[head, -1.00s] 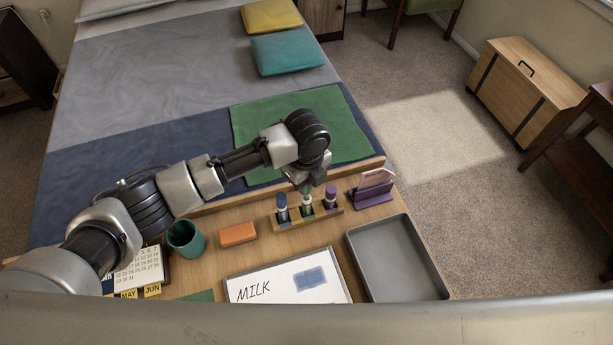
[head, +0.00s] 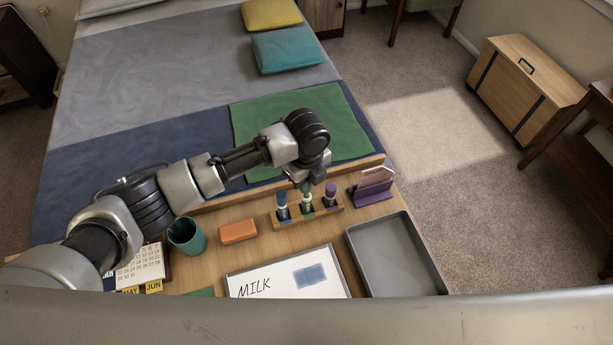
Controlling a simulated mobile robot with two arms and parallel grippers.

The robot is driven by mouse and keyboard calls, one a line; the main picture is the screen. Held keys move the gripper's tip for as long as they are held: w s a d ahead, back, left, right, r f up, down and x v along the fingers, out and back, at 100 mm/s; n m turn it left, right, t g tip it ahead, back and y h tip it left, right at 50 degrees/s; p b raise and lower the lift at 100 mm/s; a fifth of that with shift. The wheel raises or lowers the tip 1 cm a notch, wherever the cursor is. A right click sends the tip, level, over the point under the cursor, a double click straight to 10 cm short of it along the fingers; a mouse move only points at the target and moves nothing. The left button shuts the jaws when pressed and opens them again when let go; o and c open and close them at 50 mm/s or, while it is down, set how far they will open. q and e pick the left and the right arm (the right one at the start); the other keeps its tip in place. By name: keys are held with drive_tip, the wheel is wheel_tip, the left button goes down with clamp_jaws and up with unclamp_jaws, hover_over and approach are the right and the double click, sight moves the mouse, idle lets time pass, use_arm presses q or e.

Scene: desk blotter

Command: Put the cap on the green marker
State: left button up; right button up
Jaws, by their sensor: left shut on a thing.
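A wooden marker holder (head: 323,212) stands at the back of the desk with three upright markers. The blue marker (head: 282,208) is at its left and the purple marker (head: 330,198) at its right. The green marker (head: 307,207) stands in the middle slot. My left gripper (head: 306,184) points down right above it, shut on a small green piece, which looks like the green cap (head: 306,188). The cap is in line with the marker's top. I cannot tell whether it touches or covers the tip. My right gripper is not in view.
A purple stand with a card (head: 373,190) is right of the holder. A grey tray (head: 440,288), a whiteboard reading MILK (head: 262,272), an orange block (head: 238,232), a teal cup (head: 187,237) and a calendar (head: 140,265) lie around it. The wooden desk edge runs behind.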

use_arm(q)
drive_tip(key=shift+p, duration=0.6)
idle(0.8)
drive_tip(key=shift+f+b, duration=0.85)
drive_tip(key=shift+f, duration=0.7)
drive_tip(key=o, duration=1)
drive_tip(key=shift+c, duration=0.2)
wheel_tip(320, 180, up, 11)
drive_tip(key=shift+f+b, duration=0.1)
drive_tip(key=shift+b, duration=0.55)
